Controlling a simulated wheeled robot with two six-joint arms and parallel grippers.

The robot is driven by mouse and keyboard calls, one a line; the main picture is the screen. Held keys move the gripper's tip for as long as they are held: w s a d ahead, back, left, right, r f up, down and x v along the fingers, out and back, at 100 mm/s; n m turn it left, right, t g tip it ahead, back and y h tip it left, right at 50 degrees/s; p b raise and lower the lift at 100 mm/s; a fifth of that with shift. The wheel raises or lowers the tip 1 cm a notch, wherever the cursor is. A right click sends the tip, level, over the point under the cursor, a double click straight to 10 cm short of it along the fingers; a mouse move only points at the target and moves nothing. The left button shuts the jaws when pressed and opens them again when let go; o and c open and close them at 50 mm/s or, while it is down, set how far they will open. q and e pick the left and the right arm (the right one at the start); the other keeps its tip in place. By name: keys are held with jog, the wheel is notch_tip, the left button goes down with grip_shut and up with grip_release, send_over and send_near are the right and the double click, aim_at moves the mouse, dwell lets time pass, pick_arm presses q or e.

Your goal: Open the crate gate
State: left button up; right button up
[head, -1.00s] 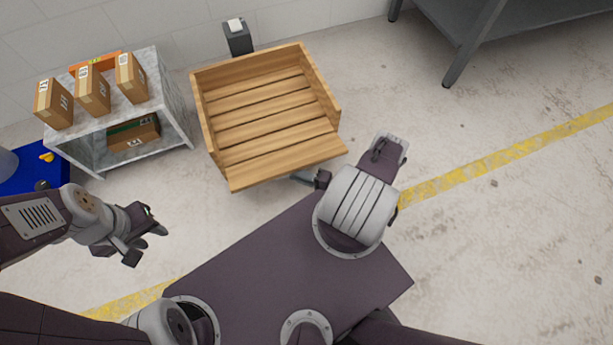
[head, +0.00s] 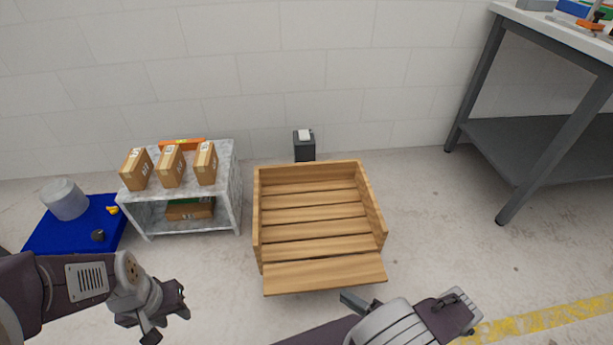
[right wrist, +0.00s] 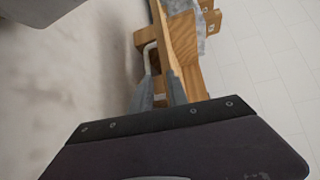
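The wooden crate (head: 318,215) stands on the floor in the middle of the head view. Its front gate board (head: 325,273) is folded down outward, leaving the crate's front open; the crate looks empty. In the right wrist view, the crate's wood (right wrist: 182,40) and a thin metal handle (right wrist: 148,55) show just beyond my right gripper (right wrist: 162,90). Its fingers are apart, close to the handle; I cannot tell whether they touch it. In the head view the right gripper (head: 355,302) is at the gate's lower right edge, partly hidden. My left gripper (head: 165,322) is open and empty at lower left.
A grey shelf (head: 233,190) with several cardboard boxes (head: 171,166) stands left of the crate. A dark post (head: 304,149) stands behind the crate by the wall. A workbench (head: 520,150) is at right, with clear floor between.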

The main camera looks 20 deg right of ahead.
jog(key=a+r+n+g+h+p, duration=0.3)
jog(key=r+n+g+p, duration=0.1)
jog(key=r, duration=1.1)
jog(key=a+r+n+g+h+p, duration=0.3)
jog(key=a+r+n+g+p, duration=0.15)
jog(key=r, duration=1.05)
jog(key=a+r+n+g+h+p, duration=0.2)
jog(key=r+n+g+p, duration=0.2)
jog(key=r, duration=1)
notch_tip(320, 180, up, 37)
jog(key=p, duration=3.7)
jog(key=shift+s+a+f, duration=0.1)
jog(key=shift+f, duration=0.2)
